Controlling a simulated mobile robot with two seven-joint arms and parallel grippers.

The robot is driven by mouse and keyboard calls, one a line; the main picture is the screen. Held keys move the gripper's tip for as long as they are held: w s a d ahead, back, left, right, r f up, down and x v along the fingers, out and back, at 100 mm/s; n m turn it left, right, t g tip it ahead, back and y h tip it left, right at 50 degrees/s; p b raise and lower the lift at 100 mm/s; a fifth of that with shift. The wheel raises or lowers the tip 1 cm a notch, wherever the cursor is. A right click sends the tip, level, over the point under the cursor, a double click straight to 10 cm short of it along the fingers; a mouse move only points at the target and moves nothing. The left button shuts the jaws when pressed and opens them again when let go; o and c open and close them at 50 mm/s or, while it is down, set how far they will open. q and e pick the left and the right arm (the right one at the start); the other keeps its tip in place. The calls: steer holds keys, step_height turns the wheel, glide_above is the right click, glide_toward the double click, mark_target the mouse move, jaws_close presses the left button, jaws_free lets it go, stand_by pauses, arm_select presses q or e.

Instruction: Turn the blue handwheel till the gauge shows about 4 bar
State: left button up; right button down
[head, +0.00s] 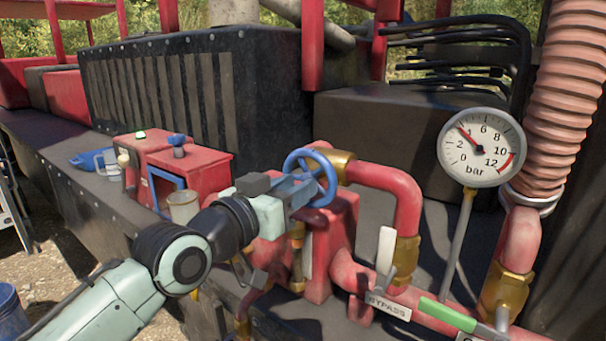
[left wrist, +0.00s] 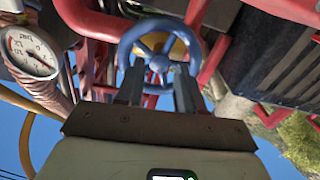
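The blue handwheel (head: 326,176) sits on a brass fitting at the end of a red pipe. It also shows in the left wrist view (left wrist: 126,45). My left gripper (head: 306,184) is at the wheel, with its fingers over the near side of the rim. In the left wrist view, the two fingers (left wrist: 158,80) stand apart on either side of the hub; I cannot tell whether they touch the wheel. The round gauge (head: 479,149) has its needle pointing up and left, between 2 and 6, near 4 bar. My right gripper is not in view.
A white lever (head: 386,250) and a "BYPASS" tag (head: 388,306) are on the lower red pipe, with a green-handled lever (head: 447,314) to the right. A ribbed hose (head: 565,90) rises at right.

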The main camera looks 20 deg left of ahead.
arm_select(q)
steer(key=shift+x, duration=1.5)
jaws_close()
steer(key=shift+m, duration=1.1)
jaws_free()
steer(key=shift+s, duration=0.15)
